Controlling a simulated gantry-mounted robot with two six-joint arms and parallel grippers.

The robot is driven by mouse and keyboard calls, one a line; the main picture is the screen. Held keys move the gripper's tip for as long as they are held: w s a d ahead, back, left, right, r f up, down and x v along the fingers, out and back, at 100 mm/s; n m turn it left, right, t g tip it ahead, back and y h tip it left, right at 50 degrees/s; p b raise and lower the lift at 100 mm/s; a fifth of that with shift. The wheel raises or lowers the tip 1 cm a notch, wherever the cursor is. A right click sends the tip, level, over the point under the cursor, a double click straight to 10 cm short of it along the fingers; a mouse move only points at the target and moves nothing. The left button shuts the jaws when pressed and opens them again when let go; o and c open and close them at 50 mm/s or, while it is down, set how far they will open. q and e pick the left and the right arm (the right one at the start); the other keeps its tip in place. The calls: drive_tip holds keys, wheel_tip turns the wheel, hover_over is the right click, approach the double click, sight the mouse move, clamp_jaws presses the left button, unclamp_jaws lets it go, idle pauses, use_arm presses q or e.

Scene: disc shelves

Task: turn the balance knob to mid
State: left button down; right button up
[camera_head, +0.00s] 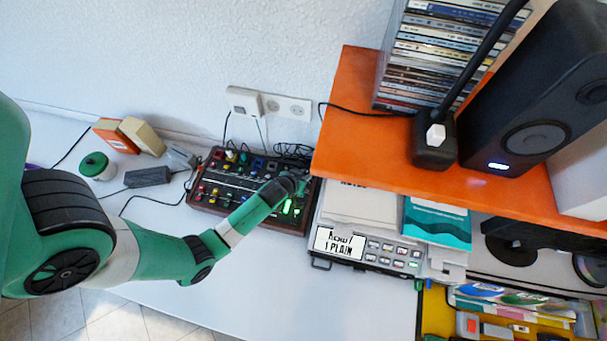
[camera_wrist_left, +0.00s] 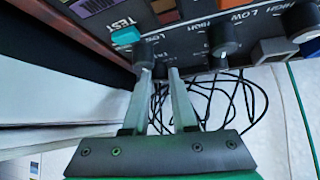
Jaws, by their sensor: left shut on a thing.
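The dark mixer (camera_head: 232,190) with wooden ends stands on the white table, with coloured knobs and green lights on its panel. My left gripper (camera_head: 294,184) is over its right back corner. In the left wrist view, my left gripper (camera_wrist_left: 160,73) has its two fingers down at the panel edge, shut on a small dark knob, which is mostly hidden between the fingertips. No balance label is readable, and the held knob's pointer is not visible.
An orange shelf (camera_head: 345,150) with a black speaker (camera_head: 540,90) and stacked discs (camera_head: 435,55) overhangs close right of the gripper. A grey device with a sign (camera_head: 340,243) stands right of the mixer. Black cables (camera_wrist_left: 230,100) lie behind it. The table front is clear.

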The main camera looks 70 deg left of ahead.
use_arm(q)
drive_tip(key=shift+n, duration=0.3)
drive_tip(key=c, duration=1)
unclamp_jaws()
drive_tip(key=p+v, duration=0.5)
drive_tip(key=v, duration=0.6)
drive_tip(key=shift+d+r, duration=0.2)
drive_tip(key=shift+d, duration=0.25)
